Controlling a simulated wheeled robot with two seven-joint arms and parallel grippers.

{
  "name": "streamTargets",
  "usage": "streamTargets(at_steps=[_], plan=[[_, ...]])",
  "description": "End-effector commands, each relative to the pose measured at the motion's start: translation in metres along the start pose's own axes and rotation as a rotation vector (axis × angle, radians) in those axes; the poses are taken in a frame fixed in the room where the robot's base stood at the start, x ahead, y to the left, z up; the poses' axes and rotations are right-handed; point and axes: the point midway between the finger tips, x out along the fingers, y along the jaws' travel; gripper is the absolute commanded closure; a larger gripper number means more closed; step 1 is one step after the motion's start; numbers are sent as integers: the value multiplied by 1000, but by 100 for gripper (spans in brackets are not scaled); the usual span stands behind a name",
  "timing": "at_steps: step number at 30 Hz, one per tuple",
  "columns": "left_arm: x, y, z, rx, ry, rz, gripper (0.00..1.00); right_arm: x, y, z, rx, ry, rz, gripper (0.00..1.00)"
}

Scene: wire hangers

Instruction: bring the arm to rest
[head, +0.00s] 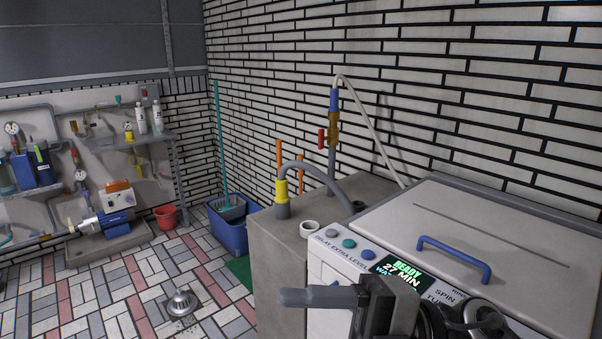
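My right gripper (292,297) is at the bottom centre of the head view, in front of the washing machine. Its grey finger points left, and its dark body and arm come in from the lower right. Only one finger outline shows, so I cannot tell its opening. I see nothing hanging from it. My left gripper is out of view. No wire hanger is visible.
The washing machine (450,225) with a blue lid handle (452,262) fills the right, beside a grey block (268,265) with a hose. A blue bucket (229,232), red pot (166,217), pump (110,223) and floor drain (181,303) lie left. Tiled floor between is clear.

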Motion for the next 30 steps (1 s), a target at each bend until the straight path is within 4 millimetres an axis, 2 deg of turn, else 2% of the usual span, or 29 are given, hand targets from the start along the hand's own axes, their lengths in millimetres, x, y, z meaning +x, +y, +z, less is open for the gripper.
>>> streamTargets(at_steps=[1, 3, 5, 7, 10, 12, 15, 19, 21, 24, 30], plan=[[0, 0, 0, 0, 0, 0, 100, -4, 8, 10, 94, -67, 201, 41], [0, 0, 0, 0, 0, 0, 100, -23, 13, 32, 222, -207, 444, 41], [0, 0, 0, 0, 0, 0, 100, -48, 2, 56, 348, -364, 619, 41], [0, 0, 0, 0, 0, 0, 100, -83, -29, 82, 516, -575, 776, 41], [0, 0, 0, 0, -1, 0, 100, -124, -90, 99, 740, -845, 891, 41], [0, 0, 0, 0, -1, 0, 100, -146, -138, 99, 891, -1010, 922, 41], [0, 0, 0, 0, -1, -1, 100, -167, -201, 86, 1087, -1197, 920, 41], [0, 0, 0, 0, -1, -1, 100, -178, -258, 61, 1276, -1353, 884, 41], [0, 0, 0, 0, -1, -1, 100, -181, -277, 50, 1342, -1399, 866, 41], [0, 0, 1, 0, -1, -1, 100, -182, -290, 42, 1392, -1432, 849, 41], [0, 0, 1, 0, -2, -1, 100, -182, -293, 40, 1403, -1438, 844, 41]])
